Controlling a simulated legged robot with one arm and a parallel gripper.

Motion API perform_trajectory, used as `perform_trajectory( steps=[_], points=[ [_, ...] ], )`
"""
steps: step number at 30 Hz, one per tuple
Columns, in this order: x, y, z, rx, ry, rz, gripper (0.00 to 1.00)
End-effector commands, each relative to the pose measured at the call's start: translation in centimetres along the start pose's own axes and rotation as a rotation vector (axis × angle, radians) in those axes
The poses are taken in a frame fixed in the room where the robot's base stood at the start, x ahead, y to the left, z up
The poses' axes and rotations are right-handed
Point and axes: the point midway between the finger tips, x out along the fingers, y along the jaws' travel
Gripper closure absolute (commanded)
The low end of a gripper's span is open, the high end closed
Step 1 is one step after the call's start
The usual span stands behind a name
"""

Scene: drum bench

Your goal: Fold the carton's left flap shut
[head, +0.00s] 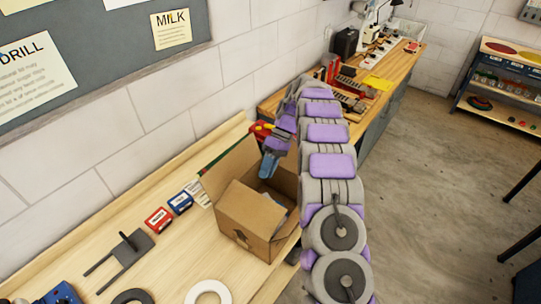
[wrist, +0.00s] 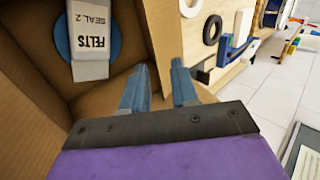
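The open cardboard carton (head: 243,235) stands on the wooden bench. One flap (head: 226,163) stands raised at its upper left, and another panel (head: 250,207) rises at its near side. My gripper (head: 268,166) reaches over the carton's far part, fingers pointing down. In the wrist view its two blue fingers (wrist: 160,88) are apart, beside a cardboard edge (wrist: 163,45). I cannot tell whether they touch it. Inside the carton lie a white packet marked FELTS SEAL 2 (wrist: 88,35) and a blue round thing (wrist: 62,38) behind it.
Red and blue small boxes (head: 158,220) (head: 180,202), a grey forked tool (head: 125,255) and a white ring (head: 208,292) lie left of and in front of the carton. A red and yellow tool (head: 262,130) is behind it. A wall is close at the left; floor is open at right.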

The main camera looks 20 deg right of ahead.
Motion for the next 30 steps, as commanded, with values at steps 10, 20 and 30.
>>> perform_trajectory(
  steps=[10, 20, 30],
  points=[
    [-2.4, -0.1, 0.1, 0.003, 0.0, 0.0, 0.71],
    [-2.7, -0.1, 0.0, -0.001, 0.002, 0.0, 0.71],
    [-2.3, -0.3, -0.3, 0.003, -0.01, 0.014, 0.85]
  ],
)
